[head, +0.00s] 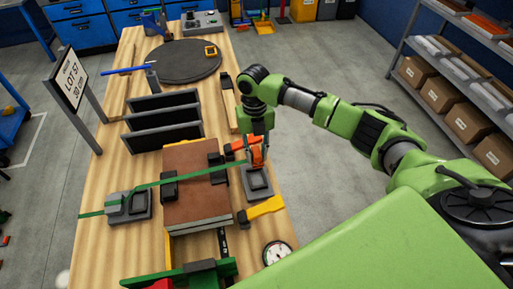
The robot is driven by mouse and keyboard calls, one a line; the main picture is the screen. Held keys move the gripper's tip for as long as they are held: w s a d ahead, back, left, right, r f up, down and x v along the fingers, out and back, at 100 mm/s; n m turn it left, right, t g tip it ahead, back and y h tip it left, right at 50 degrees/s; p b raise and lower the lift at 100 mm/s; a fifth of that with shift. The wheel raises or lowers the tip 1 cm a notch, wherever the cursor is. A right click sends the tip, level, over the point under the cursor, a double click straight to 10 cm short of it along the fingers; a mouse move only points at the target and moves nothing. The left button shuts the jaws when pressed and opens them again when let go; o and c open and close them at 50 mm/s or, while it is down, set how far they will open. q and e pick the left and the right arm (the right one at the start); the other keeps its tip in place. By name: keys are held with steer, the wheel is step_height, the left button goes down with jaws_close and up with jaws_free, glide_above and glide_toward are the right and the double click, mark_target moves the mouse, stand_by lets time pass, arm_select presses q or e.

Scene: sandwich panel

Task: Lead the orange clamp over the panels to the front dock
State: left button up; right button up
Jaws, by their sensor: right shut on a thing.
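My right gripper (257,142) reaches down from the upper right and is shut on the orange clamp (257,156). The clamp is at or just above a grey dock (258,184) right of the panels; I cannot tell if they touch. A green strap (196,176) runs from a second grey dock (137,205) on the left, across the brown-topped stack of panels (200,205), toward the clamp. Dark corner pieces (168,187) sit at the stack's edges under the strap. My left gripper is not in view.
Dark upright slabs (160,118) stand behind the stack, with a round dark plate (184,61) farther back. A yellow-handled tool (262,209) and a dial gauge (277,253) lie near the right edge. A sign (68,80) stands at the left. Bare wood shows at front left.

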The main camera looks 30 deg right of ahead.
step_height(320, 180, down, 8)
steer(key=b, duration=0.6)
steer(key=shift+d, duration=0.1)
steer(key=shift+f+b, duration=0.35)
steer(key=shift+b, duration=0.1)
steer(key=shift+f+b, duration=0.35)
steer(key=shift+f, duration=0.8)
steer(key=o, duration=1.2)
steer(key=shift+r, duration=0.15)
steer(key=r, duration=0.4)
steer(key=w+r, duration=0.1)
steer(key=r, duration=0.6)
steer(key=shift+w+d+r, duration=0.15)
steer(key=shift+r, duration=0.2)
